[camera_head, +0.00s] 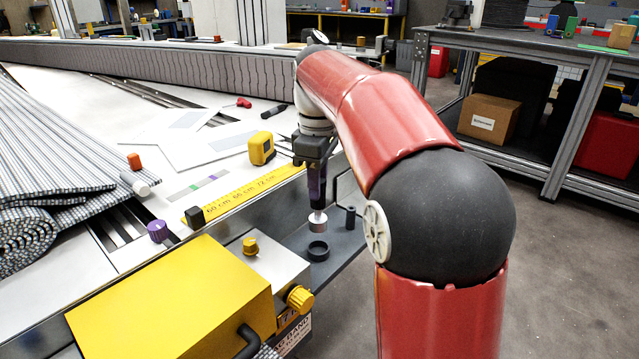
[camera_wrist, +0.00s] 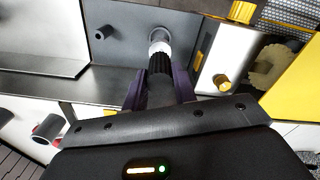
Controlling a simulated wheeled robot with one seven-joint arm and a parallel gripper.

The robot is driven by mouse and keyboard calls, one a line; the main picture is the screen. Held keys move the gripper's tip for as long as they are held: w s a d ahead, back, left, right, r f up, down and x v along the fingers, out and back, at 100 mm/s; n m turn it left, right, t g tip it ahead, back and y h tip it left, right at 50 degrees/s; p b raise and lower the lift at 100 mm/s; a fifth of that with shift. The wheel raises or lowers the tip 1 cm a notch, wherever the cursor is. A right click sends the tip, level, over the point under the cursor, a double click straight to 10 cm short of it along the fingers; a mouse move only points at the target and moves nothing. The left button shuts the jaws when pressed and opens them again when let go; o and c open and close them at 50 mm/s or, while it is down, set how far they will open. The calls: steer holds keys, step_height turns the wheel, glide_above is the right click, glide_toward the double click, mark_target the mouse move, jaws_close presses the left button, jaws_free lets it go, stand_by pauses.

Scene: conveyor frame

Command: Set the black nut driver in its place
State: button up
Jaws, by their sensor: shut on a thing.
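My gripper (camera_head: 317,188) is shut on the black nut driver, its purple fingers on either side of the handle. The nut driver's silver end (camera_head: 318,222) points down, roughly upright, above a grey shelf (camera_head: 342,247) at the conveyor's side. In the wrist view its black ribbed handle (camera_wrist: 160,64) sits between the fingers (camera_wrist: 160,88), with a pale section beyond. A black ring-shaped holder (camera_head: 318,251) on the shelf lies just below the silver end, with a visible gap between them. The ring is largely hidden behind the driver in the wrist view.
A dark peg (camera_head: 350,217) stands on the shelf beside the ring. A yellow-topped box (camera_head: 175,305) with yellow knobs (camera_head: 300,299) stands close at front left. A yellow ruler (camera_head: 250,193) and tape measure (camera_head: 261,148) lie on the conveyor's edge area.

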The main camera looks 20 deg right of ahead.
mark_target(319, 218)
steer(key=shift+r+p, duration=0.2)
steer(key=shift+p, duration=0.2)
step_height(319, 218, down, 5)
steer(key=b, duration=0.3)
steer(key=shift+r, duration=0.2)
steer(key=shift+p, duration=0.6)
steer(key=shift+f, duration=0.15)
stand_by(0.5)
steer(key=shift+f+b, duration=0.8)
steer(key=shift+f, duration=0.6)
steer(key=o, duration=1)
steer(key=shift+o, duration=0.2)
